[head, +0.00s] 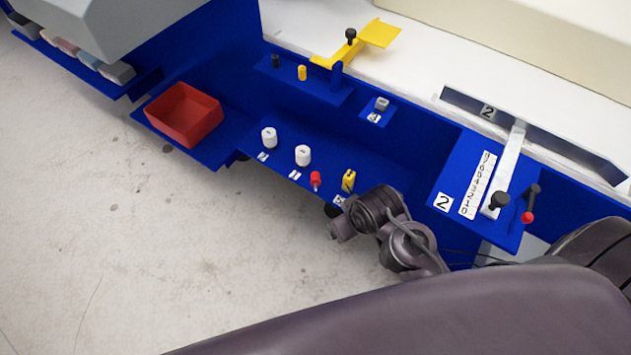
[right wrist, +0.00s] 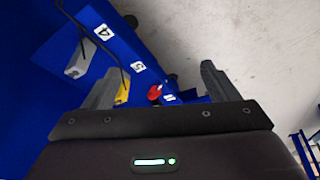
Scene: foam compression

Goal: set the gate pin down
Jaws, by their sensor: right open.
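A small red pin (head: 315,178), which looks like the gate pin, is at the front edge of the blue shelf (head: 290,172), beside a yellow block (head: 348,180). In the right wrist view the red pin (right wrist: 155,93) shows between the fingers of my right gripper (right wrist: 160,88). The fingers are apart and do not touch it. The yellow block (right wrist: 122,93) is near the left finger in that view. In the head view my right arm is at the shelf's front edge, and its fingers cannot be made out. My left gripper is not in view.
A red bin (head: 184,114) is further left. A blue panel with a scale strip (head: 477,185) and a metal lever (head: 508,165) is right of my arm. The floor in front is clear.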

